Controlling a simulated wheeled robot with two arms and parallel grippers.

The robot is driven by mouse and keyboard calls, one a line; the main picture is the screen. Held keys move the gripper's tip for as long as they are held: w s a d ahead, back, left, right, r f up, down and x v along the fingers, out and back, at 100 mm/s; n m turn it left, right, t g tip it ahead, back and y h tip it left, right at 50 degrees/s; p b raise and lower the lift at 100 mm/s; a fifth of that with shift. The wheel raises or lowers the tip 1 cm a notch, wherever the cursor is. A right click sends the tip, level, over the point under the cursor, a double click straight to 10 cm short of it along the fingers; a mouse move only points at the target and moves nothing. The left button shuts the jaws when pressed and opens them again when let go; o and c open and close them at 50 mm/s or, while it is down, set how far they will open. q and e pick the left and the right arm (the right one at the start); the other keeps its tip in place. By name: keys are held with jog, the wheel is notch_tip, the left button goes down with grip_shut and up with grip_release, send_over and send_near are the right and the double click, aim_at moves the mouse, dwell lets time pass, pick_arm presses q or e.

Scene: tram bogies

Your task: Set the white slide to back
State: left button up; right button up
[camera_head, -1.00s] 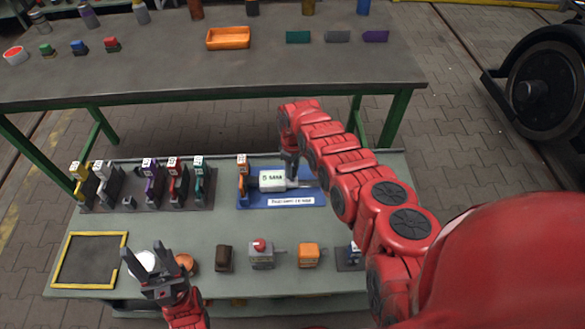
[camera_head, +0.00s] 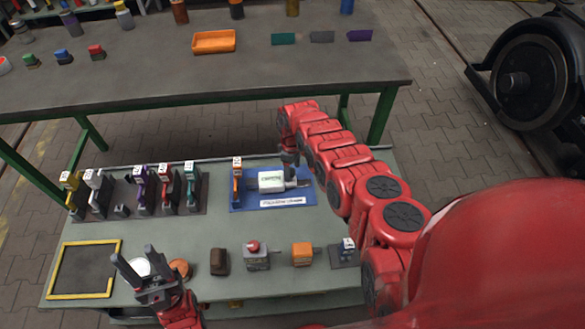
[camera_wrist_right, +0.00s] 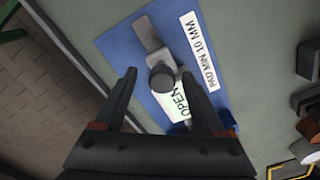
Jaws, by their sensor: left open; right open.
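A white block (camera_head: 271,181) with a printed label sits on a blue board (camera_head: 281,203). In the right wrist view its label (camera_wrist_right: 178,108) reads OPEN, beside a dark round knob (camera_wrist_right: 161,77) on a grey metal bar (camera_wrist_right: 148,35). My right gripper (camera_wrist_right: 160,74) is open above the board; in that view the knob appears between its fingertips. Contact cannot be told. In the head view the right gripper (camera_head: 289,158) partly covers the board's back edge. My left gripper (camera_head: 135,268) is open and empty over the bench front, near the yellow-framed mat.
An orange upright piece (camera_head: 237,183) stands at the board's left. A rack (camera_head: 190,209) left of it holds several coloured upright pieces, one white (camera_head: 97,192). An orange block (camera_head: 302,254) and a red-button box (camera_head: 256,255) stand in front. A dark table (camera_head: 150,70) is behind.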

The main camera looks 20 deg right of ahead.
notch_tip(320, 180, up, 3)
jog(key=shift+r+p, duration=0.1)
jog(key=shift+p, duration=0.8)
notch_tip(320, 180, up, 14)
jog(key=shift+r, duration=0.1)
